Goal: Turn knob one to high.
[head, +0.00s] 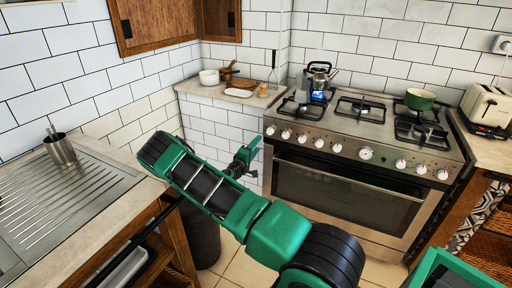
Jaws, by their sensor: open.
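The steel stove (345,190) stands at the right, with a row of several white knobs along its front panel. The leftmost knob (270,130) is at the panel's left end. No knob numbers are readable, and the knobs' pointer settings are too small to tell. My gripper (247,157) is open, left of the stove front and a little below the leftmost knob in the picture. It appears apart from the knobs, with nothing visible in it.
A kettle (320,76) stands on the back left burner, with blue showing beneath it. A green pot (420,99) is at the back right. A toaster (487,108) stands right of the stove. The sink counter (100,150) edges the left side.

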